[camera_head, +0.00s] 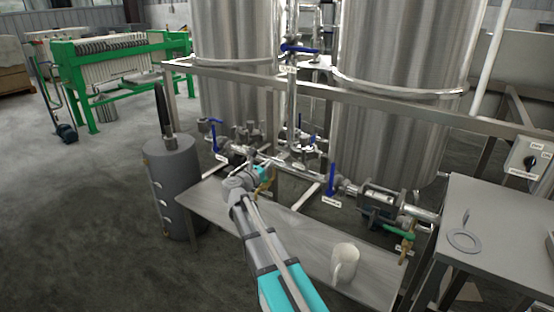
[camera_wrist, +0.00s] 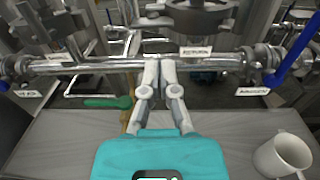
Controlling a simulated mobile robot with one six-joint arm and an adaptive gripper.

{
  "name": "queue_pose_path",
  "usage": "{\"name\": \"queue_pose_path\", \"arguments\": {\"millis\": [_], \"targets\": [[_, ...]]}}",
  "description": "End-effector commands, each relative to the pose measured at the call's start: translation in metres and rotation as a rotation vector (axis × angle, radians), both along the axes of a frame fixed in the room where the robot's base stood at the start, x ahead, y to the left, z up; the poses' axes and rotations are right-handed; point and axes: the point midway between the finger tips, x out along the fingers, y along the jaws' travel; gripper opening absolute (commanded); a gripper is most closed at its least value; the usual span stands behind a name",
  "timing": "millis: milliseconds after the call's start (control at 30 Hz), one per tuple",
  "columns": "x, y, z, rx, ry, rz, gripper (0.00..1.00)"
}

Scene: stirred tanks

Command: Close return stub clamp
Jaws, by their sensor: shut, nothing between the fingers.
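My gripper (camera_wrist: 160,68) is shut and empty, its fingertips together in front of the horizontal steel pipe (camera_wrist: 108,66) in the wrist view. I cannot tell whether they touch the pipe. In the head view my gripper (camera_head: 266,166) is among the valves and pipework between the two tanks, above the grey bench. Clamp-like fittings sit on the pipe at the left (camera_wrist: 20,67) and right (camera_wrist: 248,64). I cannot tell which one is the return stub clamp, or whether it is closed.
A white mug (camera_head: 345,262) stands on the bench (camera_head: 300,243). Blue valve handles (camera_head: 331,178) and a green handle (camera_wrist: 106,102) stick out nearby. A grey cylinder (camera_head: 176,190) stands left. A loose ring (camera_head: 464,241) lies on the right table (camera_head: 500,225).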

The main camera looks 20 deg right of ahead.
Motion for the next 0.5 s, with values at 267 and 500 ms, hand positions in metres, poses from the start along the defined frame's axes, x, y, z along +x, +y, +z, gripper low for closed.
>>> {"name": "queue_pose_path", "arguments": {"millis": [267, 500], "targets": [[-0.025, 0.031, 0.0, 0.001, 0.001, 0.0, 0.0], [-0.031, 0.039, 0.0, 0.001, 0.001, -0.002, 0.0]]}}
